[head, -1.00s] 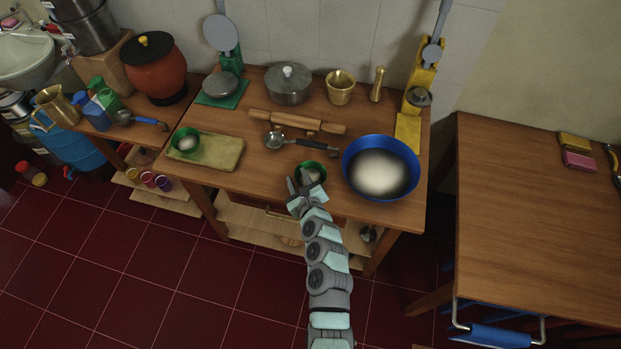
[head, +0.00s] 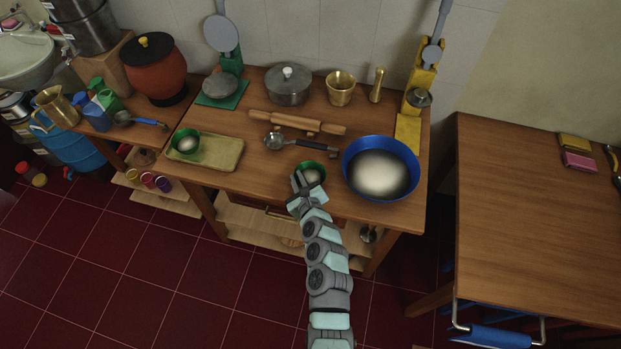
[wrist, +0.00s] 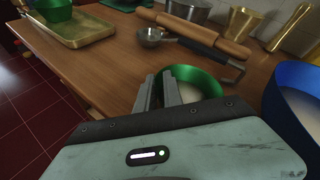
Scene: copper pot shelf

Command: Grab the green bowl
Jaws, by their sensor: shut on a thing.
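A green bowl (head: 312,170) with pale contents stands on the wooden table near its front edge. In the wrist view the green bowl (wrist: 195,82) is right at the fingertips. My gripper (head: 299,184) is shut on the left side of its rim, and the wrist view shows the two fingers (wrist: 157,92) close together there. The bowl looks upright on the table. The fingers and wrist hide part of it. A second green bowl (head: 185,142) sits on the left end of a tan tray, apart from my gripper.
A large blue bowl (head: 407,153) of white contents stands just right of the held bowl. A ladle (head: 275,141) and a rolling pin (head: 285,121) lie behind it. The tan tray (head: 225,153) is at left. Bare tabletop (head: 262,174) lies between tray and gripper.

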